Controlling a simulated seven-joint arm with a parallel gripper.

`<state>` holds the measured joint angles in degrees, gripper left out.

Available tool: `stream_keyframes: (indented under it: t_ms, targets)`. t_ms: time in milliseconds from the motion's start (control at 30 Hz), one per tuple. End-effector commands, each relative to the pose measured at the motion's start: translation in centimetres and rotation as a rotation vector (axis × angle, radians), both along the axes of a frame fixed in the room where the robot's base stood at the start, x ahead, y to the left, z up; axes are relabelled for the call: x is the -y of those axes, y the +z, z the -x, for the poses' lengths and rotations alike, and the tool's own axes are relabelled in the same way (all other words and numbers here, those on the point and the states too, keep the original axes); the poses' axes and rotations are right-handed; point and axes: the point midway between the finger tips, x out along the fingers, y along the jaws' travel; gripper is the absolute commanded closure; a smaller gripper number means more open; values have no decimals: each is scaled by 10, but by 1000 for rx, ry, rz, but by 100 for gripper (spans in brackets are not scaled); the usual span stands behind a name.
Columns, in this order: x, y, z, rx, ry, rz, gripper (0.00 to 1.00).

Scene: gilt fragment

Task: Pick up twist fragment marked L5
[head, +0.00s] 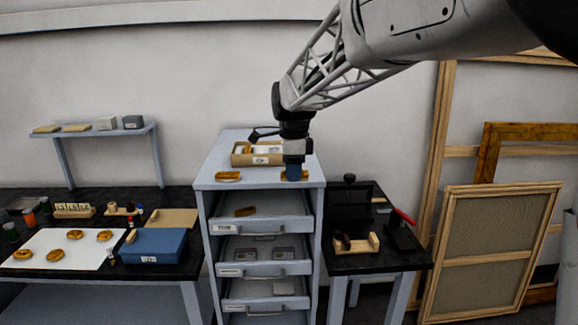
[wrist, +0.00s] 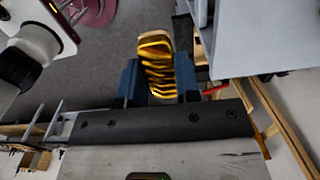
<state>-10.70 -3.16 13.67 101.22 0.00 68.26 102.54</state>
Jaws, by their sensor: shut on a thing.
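My gripper (head: 294,174) is at the top of the grey drawer cabinet (head: 211,165), near its front right corner. Its blue fingers are shut on a gilt twist fragment (wrist: 157,66), a ridged gold piece that shows between the fingers in the wrist view. In the head view only small gold ends of it (head: 304,177) show beside the fingers. I cannot tell whether it touches the cabinet top, and I can read no L5 mark on it. A second gilt fragment (head: 228,176) lies on the cabinet top to the left.
A tan box (head: 241,159) stands behind on the cabinet top. A left bench has a white sheet (head: 30,245) with round gilt ornaments and a blue box (head: 153,246). Frames (head: 490,250) lean at right.

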Motion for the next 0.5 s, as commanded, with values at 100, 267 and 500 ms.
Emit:
stream_keyframes:
  t_ms: [100,267,500]
  targets:
    - [3,2,18,1,0,0,92]
    - [7,4,37,0,0,0,92]
    - [10,5,56,0,0,0,92]
